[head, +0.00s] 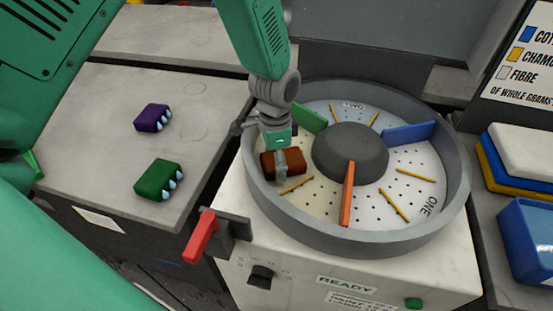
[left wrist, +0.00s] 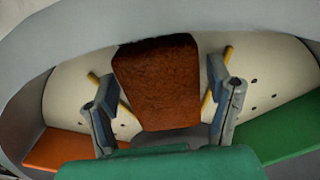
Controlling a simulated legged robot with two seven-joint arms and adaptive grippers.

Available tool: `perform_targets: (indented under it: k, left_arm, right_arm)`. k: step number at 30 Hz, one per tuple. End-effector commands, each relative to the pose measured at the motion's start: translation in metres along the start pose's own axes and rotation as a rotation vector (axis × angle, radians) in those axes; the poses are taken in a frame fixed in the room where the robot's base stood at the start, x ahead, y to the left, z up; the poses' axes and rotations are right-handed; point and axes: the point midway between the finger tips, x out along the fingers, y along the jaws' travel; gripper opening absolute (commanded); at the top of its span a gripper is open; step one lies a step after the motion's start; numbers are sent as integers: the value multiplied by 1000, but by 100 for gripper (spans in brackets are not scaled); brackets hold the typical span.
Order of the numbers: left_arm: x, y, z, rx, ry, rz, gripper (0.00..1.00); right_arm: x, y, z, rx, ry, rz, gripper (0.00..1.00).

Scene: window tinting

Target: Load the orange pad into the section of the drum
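The orange pad (head: 296,163), a brown-orange block, is inside the drum (head: 425,240), in the section between the green divider (head: 308,119) and the orange divider (head: 347,195). It appears to rest on the perforated floor. My left gripper (head: 280,160) is down over the pad. In the left wrist view the pad (left wrist: 157,85) lies between the two fingers (left wrist: 168,100), with a gap visible on either side, so the gripper looks open around it. The orange divider (left wrist: 62,148) shows left and the green divider (left wrist: 285,130) right. My right gripper is not in view.
A purple pad (head: 152,117) and a green pad (head: 158,180) lie on the left counter (head: 100,100). The drum has a raised rim, a dark central hub (head: 350,150) and a blue divider (head: 409,133). A red lever (head: 199,238) sticks out at the front left.

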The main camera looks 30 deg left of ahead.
Motion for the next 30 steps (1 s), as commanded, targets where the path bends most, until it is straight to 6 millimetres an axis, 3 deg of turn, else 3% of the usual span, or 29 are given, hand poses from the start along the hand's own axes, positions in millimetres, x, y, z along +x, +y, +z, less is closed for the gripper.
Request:
perform_targets:
  k: [11,24,30]
  left_arm:
    - [-7,0,-1,0,1,-1,83]
    - [-91,-2,-1,0,4,-2,83]
    - [-114,-2,-1,1,1,1,83]
  right_arm:
    - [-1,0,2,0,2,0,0]
    - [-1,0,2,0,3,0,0]
    - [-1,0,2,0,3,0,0]
